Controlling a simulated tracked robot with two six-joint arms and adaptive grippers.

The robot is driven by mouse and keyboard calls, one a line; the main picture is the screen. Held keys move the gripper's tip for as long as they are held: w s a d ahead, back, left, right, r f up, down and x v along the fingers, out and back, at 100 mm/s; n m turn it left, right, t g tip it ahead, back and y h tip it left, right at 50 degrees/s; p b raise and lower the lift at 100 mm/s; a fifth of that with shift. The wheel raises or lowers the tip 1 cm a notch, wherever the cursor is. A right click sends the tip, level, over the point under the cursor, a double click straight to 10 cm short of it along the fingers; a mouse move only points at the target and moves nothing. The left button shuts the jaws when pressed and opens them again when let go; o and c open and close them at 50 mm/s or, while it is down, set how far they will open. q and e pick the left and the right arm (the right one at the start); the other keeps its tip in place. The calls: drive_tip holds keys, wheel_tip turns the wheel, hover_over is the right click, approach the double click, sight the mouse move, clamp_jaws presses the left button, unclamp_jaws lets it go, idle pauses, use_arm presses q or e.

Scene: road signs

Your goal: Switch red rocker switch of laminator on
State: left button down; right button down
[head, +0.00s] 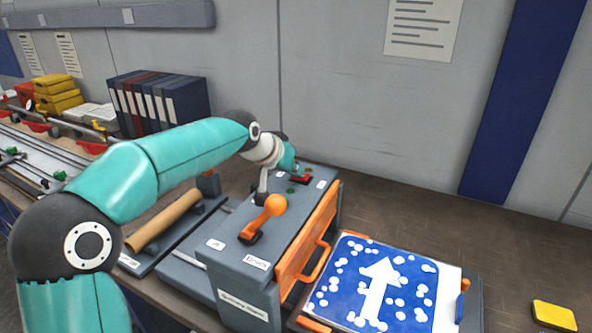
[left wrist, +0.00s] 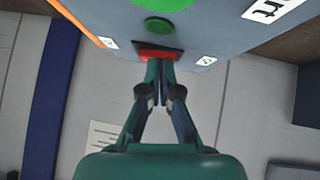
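The laminator (head: 232,262) is a grey-blue box with an orange front panel, standing on the bench. Its red rocker switch (head: 302,179) is on top near the far end, and in the left wrist view (left wrist: 157,53) it sits in a dark frame between two small white labels. My left gripper (left wrist: 160,66) has its fingers together and empty, with the tips right at the red switch and covering part of it; whether they touch it I cannot tell. In the head view the left gripper (head: 292,166) is partly hidden by its wrist. My right gripper is not in view.
A green button (left wrist: 158,26) is beside the switch. An orange-knobbed lever (head: 265,215) rises from the laminator's near end. A blue arrow sign (head: 345,290) lies in front of the orange panel. A brown roll (head: 165,220) and binders (head: 158,100) are to the left.

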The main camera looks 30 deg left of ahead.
use_arm(q)
drive_tip(key=d+v, duration=0.1)
drive_tip(key=v, duration=1)
drive_tip(key=shift+s+a+r, duration=0.3)
drive_tip(key=shift+a, duration=0.1)
drive_tip(key=r, duration=0.1)
drive_tip(key=w+r, duration=0.1)
drive_tip(key=r, duration=0.1)
drive_tip(key=shift+w+d, duration=0.35)
drive_tip(key=shift+w+f, duration=0.1)
drive_tip(key=p+x, duration=0.1)
drive_tip(key=x, duration=0.8)
drive_tip(key=shift+w+f, duration=0.1)
drive_tip(key=shift+w, duration=0.05)
drive_tip(key=f, duration=0.3)
drive_tip(key=shift+w+d+f, duration=0.15)
drive_tip(key=shift+d+f, duration=0.1)
drive_tip(key=shift+f, duration=0.45)
